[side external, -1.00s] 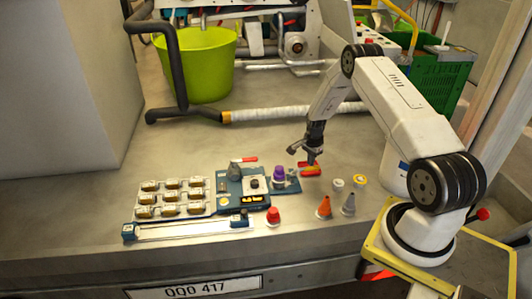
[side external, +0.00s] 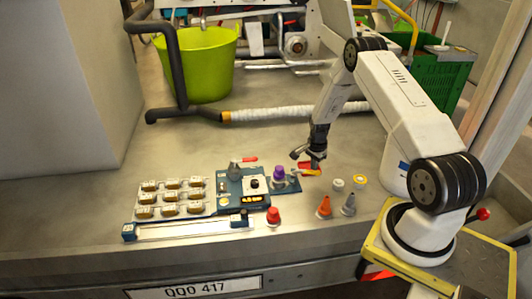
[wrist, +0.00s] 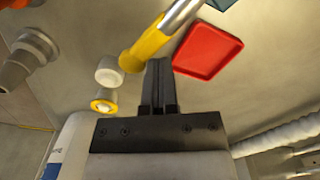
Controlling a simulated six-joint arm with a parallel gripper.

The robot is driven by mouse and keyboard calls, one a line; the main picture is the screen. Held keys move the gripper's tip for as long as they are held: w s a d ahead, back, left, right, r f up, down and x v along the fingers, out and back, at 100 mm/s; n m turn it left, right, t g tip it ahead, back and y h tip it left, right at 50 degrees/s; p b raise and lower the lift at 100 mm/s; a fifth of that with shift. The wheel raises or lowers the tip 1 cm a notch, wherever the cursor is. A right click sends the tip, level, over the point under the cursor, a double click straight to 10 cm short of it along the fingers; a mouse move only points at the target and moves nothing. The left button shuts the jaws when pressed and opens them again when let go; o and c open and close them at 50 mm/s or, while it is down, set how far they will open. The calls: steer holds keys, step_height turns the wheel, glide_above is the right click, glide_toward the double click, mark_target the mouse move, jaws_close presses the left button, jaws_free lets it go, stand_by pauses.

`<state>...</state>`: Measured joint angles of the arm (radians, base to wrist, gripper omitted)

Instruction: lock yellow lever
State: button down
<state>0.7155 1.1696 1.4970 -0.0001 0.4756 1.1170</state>
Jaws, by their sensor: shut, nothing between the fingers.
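The yellow lever (wrist: 147,43) is a yellow grip on a metal rod in the wrist view, slanting from the upper right towards the middle. In the side view it shows small (side external: 309,172) beside the board's right end. A flat red piece (wrist: 207,52) lies right of it; it also shows in the side view (side external: 305,165). My gripper (wrist: 158,66) is shut and empty, with its fingertips close to the lever's grip end and the red piece. Whether they touch the lever cannot be told. In the side view my gripper (side external: 315,164) is low over the lever.
The blue board (side external: 229,187) carries a purple knob (side external: 279,174) and a red-handled lever (side external: 249,159). A tray (side external: 213,207) of several brown pieces stands left. A red button (side external: 273,215), orange cone (side external: 324,207) and grey cone (side external: 349,204) stand in front.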

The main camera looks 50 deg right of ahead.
steer(key=shift+a, duration=0.1)
steer(key=shift+s+a, duration=0.75)
steer(key=shift+a, duration=0.45)
steer(key=shift+s+a, duration=0.25)
steer(key=shift+a, duration=1)
steer(key=shift+w+a, duration=0.15)
steer(key=shift+a, duration=0.55)
steer(key=shift+w+a, duration=0.1)
steer(key=shift+a, duration=0.6)
